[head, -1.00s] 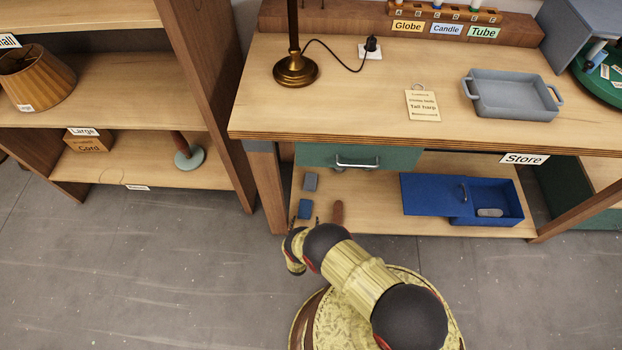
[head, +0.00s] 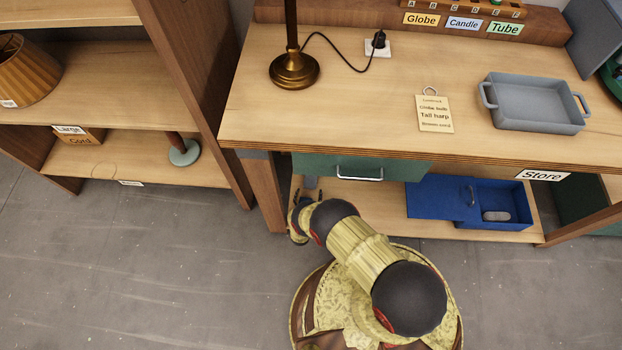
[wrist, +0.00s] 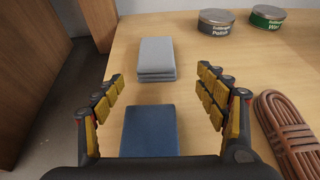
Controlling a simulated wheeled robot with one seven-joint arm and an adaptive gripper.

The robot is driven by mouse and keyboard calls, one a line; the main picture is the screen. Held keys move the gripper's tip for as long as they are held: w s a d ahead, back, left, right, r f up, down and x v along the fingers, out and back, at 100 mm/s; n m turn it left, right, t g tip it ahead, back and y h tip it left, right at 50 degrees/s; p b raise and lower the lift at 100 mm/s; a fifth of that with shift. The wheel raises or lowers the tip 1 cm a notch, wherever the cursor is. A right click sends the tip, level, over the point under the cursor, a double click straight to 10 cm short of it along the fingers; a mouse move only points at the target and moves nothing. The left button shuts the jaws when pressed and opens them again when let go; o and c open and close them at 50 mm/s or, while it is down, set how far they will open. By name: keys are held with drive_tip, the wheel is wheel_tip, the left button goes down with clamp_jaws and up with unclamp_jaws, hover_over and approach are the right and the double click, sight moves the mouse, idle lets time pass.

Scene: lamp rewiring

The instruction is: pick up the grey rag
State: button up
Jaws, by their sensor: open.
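The grey rag (wrist: 157,59) lies folded on the wooden lower shelf, ahead of my gripper in the wrist view. It shows partly in the head view (head: 310,183) under the bench's left end. My gripper (wrist: 160,84) is open and empty, its fingers on either side in the wrist view. A folded blue cloth (wrist: 149,130) lies nearer, between the fingers as seen from the wrist. In the head view my gripper (head: 308,195) is at the shelf's front left, and my arm hides the blue cloth.
A polish tin (wrist: 216,22) and a green-labelled tin (wrist: 267,17) stand beyond the rag to the right. A brown coiled cord (wrist: 290,135) lies at right. A bench leg (head: 266,195) is left. A green drawer (head: 360,168) hangs above; a blue box (head: 492,222) sits further right.

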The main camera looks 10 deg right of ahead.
sight(309, 186)
drive_tip(key=x, duration=0.1)
drive_tip(key=b+x, duration=0.1)
drive_tip(key=x, duration=0.1)
drive_tip(key=b+x, duration=0.1)
drive_tip(key=shift+w+a+f, duration=0.15)
drive_tip(key=shift+w+f, duration=0.1)
drive_tip(key=shift+w, duration=0.15)
drive_tip(key=shift+r, duration=0.1)
drive_tip(key=shift+c, duration=0.5)
drive_tip(key=c, duration=1.1)
drive_tip(key=shift+c, duration=0.2)
